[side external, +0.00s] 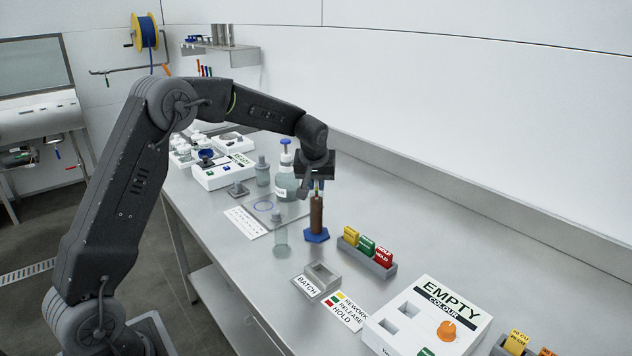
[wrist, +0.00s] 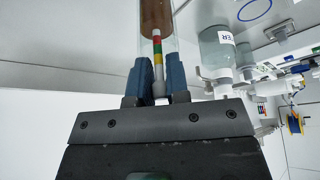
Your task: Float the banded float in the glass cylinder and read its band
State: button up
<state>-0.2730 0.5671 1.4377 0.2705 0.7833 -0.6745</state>
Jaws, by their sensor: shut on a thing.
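The glass cylinder (side external: 316,216) stands upright on a blue hexagonal foot (side external: 316,236) and holds brown liquid. In the wrist view the cylinder (wrist: 157,14) is at the top, its brown liquid beyond the fingers. My gripper (side external: 317,184) is right above the cylinder's mouth, pointing down. In the wrist view its blue fingers (wrist: 157,84) are shut on the grey end of the banded float (wrist: 158,55). The float's stem shows red, green and yellow bands and lies in line with the cylinder. Its far end meets the brown liquid in the picture; whether it is immersed, I cannot tell.
A labelled bottle with a blue cap (side external: 286,182) and a clear glass vessel (side external: 280,238) stand close by on the left. A rack of coloured tags (side external: 368,252), a grey BATCH holder (side external: 320,276) and an EMPTY/COLOUR box (side external: 428,322) are to the right.

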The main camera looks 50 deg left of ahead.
jog(key=shift+s+f, duration=0.15)
jog(key=shift+f, duration=1.15)
jog(key=o, duration=0.5)
jog(key=shift+r, duration=0.1)
jog(key=shift+o, duration=1.1)
jog(key=r, duration=1.3)
jog(key=shift+w+r, duration=0.1)
jog(key=shift+w, duration=0.1)
jog(key=s+f, duration=0.7)
jog(key=s, duration=0.5)
notch_tip(320, 180, down, 9)
jog(key=w+d+v, duration=0.1)
jog(key=v, duration=1.3)
jog(key=s+d+r+m+t+h, duration=0.1)
jog(key=s+d+m, duration=0.3)
jog(key=s, duration=0.5)
jog(key=s+d+m+t+h, duration=0.1)
jog(key=s+d+m+h, duration=0.1)
jog(key=s+d+m, duration=0.3)
jog(key=shift+s+d+r, duration=0.4)
jog(key=shift+s+d, duration=1.6)
jog(key=shift+d, duration=0.3)
